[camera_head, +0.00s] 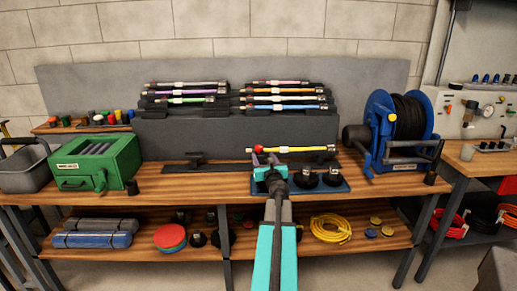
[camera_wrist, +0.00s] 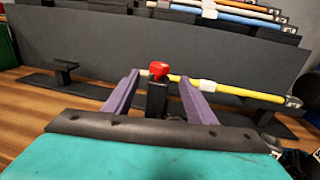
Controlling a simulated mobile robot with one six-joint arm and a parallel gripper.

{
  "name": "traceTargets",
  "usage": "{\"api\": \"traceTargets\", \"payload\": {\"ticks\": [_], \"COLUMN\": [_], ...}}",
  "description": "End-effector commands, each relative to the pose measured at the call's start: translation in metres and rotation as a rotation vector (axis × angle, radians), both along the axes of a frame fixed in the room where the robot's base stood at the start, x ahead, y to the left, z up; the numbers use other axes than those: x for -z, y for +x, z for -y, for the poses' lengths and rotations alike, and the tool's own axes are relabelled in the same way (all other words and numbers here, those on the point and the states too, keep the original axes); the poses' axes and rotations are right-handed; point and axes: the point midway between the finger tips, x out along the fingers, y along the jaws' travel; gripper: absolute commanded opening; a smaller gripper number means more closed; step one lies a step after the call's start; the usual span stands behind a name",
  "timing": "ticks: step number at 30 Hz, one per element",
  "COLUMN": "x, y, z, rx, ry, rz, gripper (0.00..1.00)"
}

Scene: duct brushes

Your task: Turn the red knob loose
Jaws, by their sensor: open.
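The red knob (camera_head: 259,148) sits at the left end of a yellow rod (camera_head: 300,149), which lies level on a dark stand at the bench's middle. In the wrist view the red knob (camera_wrist: 159,69) shows on top of a black post, between and just beyond my fingertips. The yellow rod (camera_wrist: 240,92) runs off to the right behind the right finger. My gripper (camera_head: 265,160) is open, its purple fingers (camera_wrist: 158,80) on either side of the knob. I cannot tell whether either finger touches it.
A grey rack (camera_head: 180,135) with several coloured rods stands behind. A green box (camera_head: 105,162) is at left, a blue hose reel (camera_head: 380,125) at right. Black round parts sit on a blue tray (camera_head: 338,188) right of my gripper. Bare wood (camera_head: 190,184) lies to its left.

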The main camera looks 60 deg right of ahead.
Motion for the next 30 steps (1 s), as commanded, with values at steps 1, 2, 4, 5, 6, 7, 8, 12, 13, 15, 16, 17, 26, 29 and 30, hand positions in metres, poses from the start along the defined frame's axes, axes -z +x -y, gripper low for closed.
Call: {"api": "traceTargets", "payload": {"ticks": [1, 2, 4, 5, 6, 7, 8, 12, 13, 15, 16, 17, 26, 29, 30], "x": [0.000, 0.000, 0.000, 0.000, 0.000, 0.000, 0.000, 0.000, 0.000, 0.000, 0.000, 0.000, 0.000, 0.000, 0.000], "y": [0.005, 0.007, 0.011, 0.013, 0.015, 0.017, 0.019, 0.027, 0.029, 0.033, 0.034, 0.036, 0.054, 0.059, 0.062], "z": [0.005, 0.007, 0.011, 0.013, 0.015, 0.017, 0.019, 0.028, 0.030, 0.034, 0.036, 0.038, 0.056, 0.062, 0.064], "rx": [-0.001, -0.001, -0.001, -0.001, -0.002, -0.002, -0.002, -0.001, -0.001, -0.001, -0.001, -0.001, 0.000, -0.001, -0.001], "ry": [0.000, 0.000, -0.001, -0.001, -0.001, -0.001, -0.001, -0.001, -0.001, -0.001, -0.001, -0.001, -0.001, -0.001, -0.001], "rz": [0.000, 0.000, -0.001, -0.001, -0.001, -0.001, -0.001, -0.001, -0.001, -0.001, -0.001, -0.001, -0.001, -0.001, -0.001], "gripper": [0.51, 0.51, 0.51, 0.51, 0.51, 0.51, 0.51, 0.51, 0.51, 0.51, 0.51, 0.51, 0.51, 0.51, 0.51]}}
